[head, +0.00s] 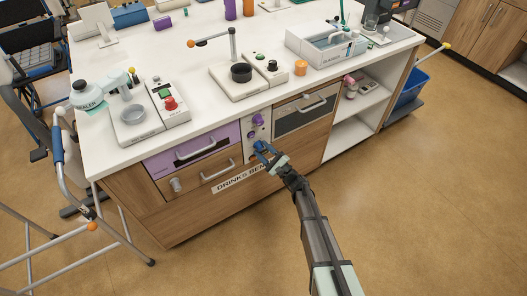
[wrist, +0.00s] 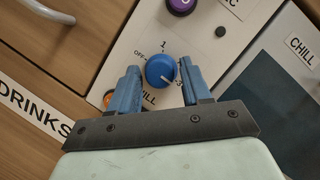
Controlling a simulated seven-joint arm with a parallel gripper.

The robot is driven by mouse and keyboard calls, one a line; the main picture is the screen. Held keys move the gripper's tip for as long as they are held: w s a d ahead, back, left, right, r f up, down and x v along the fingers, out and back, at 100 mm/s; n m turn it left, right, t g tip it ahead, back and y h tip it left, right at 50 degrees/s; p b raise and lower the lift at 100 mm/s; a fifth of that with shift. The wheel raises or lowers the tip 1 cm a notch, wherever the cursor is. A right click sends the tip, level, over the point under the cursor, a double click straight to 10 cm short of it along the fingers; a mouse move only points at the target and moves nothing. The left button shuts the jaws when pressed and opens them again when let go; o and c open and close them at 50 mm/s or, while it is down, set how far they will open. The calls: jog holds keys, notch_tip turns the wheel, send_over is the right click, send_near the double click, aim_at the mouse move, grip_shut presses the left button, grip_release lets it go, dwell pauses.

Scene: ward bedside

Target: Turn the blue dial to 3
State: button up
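The blue dial (wrist: 160,68) sits on a pale panel in the bench front, with OFF, 1 and 3 printed around it. A small white mark on its lower right edge appears to point towards the 3. My gripper (head: 265,152) is at this panel in the head view and largely hides the dial there. In the wrist view its two blue fingers stand on either side of the dial, parted, with narrow gaps showing beside it. The 3 shows between the dial and the right finger. The label below is partly covered, ending in "ILL".
A purple dial (wrist: 181,4) is just above on the same panel. An orange round part (wrist: 108,98) is beside the left finger. A purple drawer (head: 193,149) with a handle is left of the panel, and a dark-fronted drawer (head: 304,111) right. Open floor lies in front.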

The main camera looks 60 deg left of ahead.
jog(key=shift+o, duration=0.9)
jog(key=shift+d, duration=0.15)
jog(key=v, duration=1.3)
jog(key=shift+d, duration=0.25)
jog(key=shift+w+f, duration=0.1)
jog(key=shift+w, duration=0.05)
